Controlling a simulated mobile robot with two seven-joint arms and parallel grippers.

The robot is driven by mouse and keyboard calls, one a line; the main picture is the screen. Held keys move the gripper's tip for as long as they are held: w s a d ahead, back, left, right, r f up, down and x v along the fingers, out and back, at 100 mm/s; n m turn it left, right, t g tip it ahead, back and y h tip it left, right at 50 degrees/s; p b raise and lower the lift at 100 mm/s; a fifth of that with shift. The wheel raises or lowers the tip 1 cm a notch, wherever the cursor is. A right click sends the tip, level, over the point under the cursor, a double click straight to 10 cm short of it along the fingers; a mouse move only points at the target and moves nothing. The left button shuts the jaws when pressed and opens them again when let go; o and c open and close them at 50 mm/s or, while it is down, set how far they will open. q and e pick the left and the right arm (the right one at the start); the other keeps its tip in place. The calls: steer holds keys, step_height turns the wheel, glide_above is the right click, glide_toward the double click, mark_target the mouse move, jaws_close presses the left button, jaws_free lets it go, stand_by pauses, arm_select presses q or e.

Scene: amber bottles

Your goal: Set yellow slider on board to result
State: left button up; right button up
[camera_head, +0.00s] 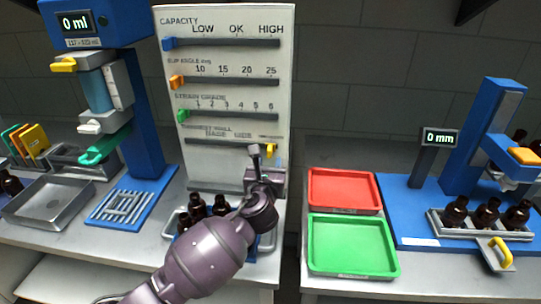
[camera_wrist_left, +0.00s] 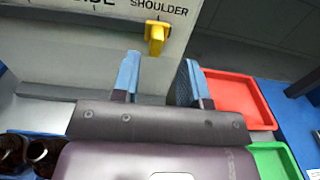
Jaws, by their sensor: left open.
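The yellow slider (camera_head: 271,151) sits at the right end of the lowest track on the upright white board (camera_head: 232,60). In the left wrist view the yellow slider (camera_wrist_left: 155,36) juts from the board just below the label SHOULDER. My left gripper (camera_head: 262,150) is close in front of the board at that slider. Its two blue fingers (camera_wrist_left: 162,72) are open and empty, with the slider beyond their tips, between their lines. Part of the lowest track's lettering is too small to read in the head view. My right gripper is not in view.
Blue (camera_head: 169,43), orange (camera_head: 177,82) and green (camera_head: 183,116) sliders sit at the left ends of their tracks. Amber bottles (camera_head: 197,207) stand below the board, partly behind my arm. Red (camera_head: 345,190) and green (camera_head: 352,246) trays lie to the right.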

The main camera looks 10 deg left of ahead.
arm_select(q)
steer(key=s, duration=0.5)
steer(key=shift+d, duration=0.15)
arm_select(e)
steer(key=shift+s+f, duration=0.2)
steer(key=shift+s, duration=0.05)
arm_select(q)
steer(key=shift+w, duration=0.1)
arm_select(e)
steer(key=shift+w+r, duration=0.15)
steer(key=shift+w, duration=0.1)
arm_select(q)
steer(key=shift+f, duration=0.1)
